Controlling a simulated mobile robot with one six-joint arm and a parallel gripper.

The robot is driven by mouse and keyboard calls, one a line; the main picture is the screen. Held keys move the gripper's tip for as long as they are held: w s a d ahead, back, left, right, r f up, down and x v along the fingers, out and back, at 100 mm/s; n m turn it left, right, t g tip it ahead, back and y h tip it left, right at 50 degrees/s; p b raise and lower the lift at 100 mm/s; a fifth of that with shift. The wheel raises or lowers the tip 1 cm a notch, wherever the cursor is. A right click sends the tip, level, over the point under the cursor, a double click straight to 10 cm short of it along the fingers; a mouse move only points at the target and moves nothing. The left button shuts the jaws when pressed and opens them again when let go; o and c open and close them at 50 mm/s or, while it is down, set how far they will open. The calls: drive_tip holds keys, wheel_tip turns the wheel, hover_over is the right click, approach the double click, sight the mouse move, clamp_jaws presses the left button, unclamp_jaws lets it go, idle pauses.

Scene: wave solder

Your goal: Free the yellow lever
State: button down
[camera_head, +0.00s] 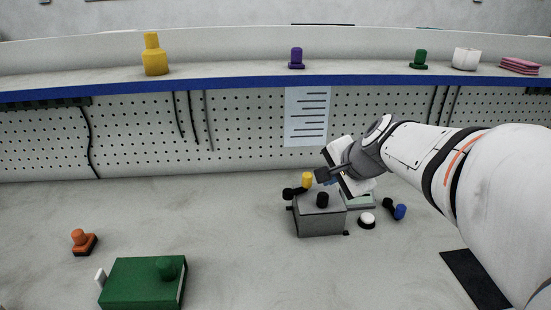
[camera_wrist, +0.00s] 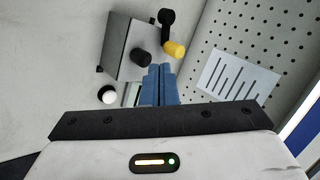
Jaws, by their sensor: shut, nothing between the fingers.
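The yellow lever (camera_head: 307,180) has a yellow cylindrical grip and stands at the back edge of a grey box (camera_head: 320,224). A black piece (camera_head: 293,192) lies at its left, and I cannot tell how the two are joined. In the wrist view the yellow grip (camera_wrist: 174,50) sits beside the box, with the black piece (camera_wrist: 167,22) beyond it. A black knob (camera_head: 322,200) stands on the box top. My gripper (camera_head: 327,181) is to the right of the yellow grip. Its blue fingers (camera_wrist: 157,80) are shut and empty, pointing toward the grip and knob; contact is unclear.
A white button (camera_head: 367,220) and a blue-and-black lever (camera_head: 398,211) lie right of the box. A green box (camera_head: 143,283) and an orange knob (camera_head: 80,241) are at the left. The pegboard wall (camera_head: 240,125) rises behind. The bench between is clear.

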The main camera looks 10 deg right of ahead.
drive_tip(key=w+d+f+m+t+b, duration=0.1)
drive_tip(key=w+d+f+m+b, duration=0.1)
drive_tip(key=w+m, duration=0.1)
drive_tip(key=b, duration=0.2)
approach(309, 185)
drive_tip(key=x, duration=0.5)
drive_tip(key=shift+w+f, duration=0.25)
drive_tip(key=shift+w, duration=0.05)
